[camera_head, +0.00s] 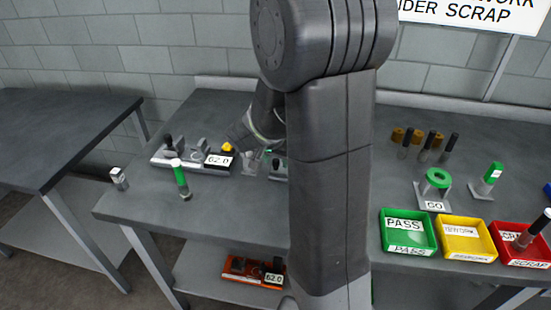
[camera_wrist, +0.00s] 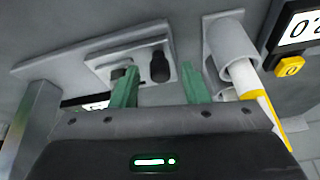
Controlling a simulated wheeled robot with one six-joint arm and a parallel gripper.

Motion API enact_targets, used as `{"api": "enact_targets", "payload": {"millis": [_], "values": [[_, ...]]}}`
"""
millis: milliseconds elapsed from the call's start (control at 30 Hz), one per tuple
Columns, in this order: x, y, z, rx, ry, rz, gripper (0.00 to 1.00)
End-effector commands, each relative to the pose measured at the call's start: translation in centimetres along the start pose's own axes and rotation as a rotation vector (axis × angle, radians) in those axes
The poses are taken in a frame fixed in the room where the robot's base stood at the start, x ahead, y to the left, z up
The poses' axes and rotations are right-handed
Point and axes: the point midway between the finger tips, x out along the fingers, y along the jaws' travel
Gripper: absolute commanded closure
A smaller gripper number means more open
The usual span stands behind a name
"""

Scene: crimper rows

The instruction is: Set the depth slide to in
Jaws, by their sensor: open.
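In the wrist view a black knob (camera_wrist: 160,66) stands on a pale plate (camera_wrist: 112,58) with a slot, which I take to be the depth slide. The knob is near the right end of the plate as pictured. My gripper (camera_wrist: 159,72) is open, its two green fingers on either side of the knob; I cannot tell whether they touch it. In the head view my gripper (camera_head: 268,153) is mostly hidden behind my arm. A dark knob (camera_head: 277,163) shows beside it, partly covered. Slide markings are not readable.
A grey tube holder (camera_wrist: 228,50) with a yellow-and-white piece stands close right of the fingers. Green, yellow and red bins (camera_head: 407,247) are at the right.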

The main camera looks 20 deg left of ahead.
Motion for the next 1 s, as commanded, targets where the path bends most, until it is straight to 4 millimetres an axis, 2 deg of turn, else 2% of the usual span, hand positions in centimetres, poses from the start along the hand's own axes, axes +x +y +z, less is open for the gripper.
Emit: {"api": "enact_targets", "payload": {"millis": [167, 367, 567, 667, 1000], "values": [[0.0, 0.0, 0.0, 0.000, 0.000, 0.000, 0.61], [0.0, 0.0, 0.0, 0.001, 0.000, 0.000, 1.00], [0.0, 0.1, 0.0, 0.001, 0.000, 0.000, 1.00], [0.0, 0.8, -0.2, 0.005, 0.001, 0.000, 1.00], [0.2, 5.5, -1.0, 0.006, 0.002, 0.000, 1.00]]}}
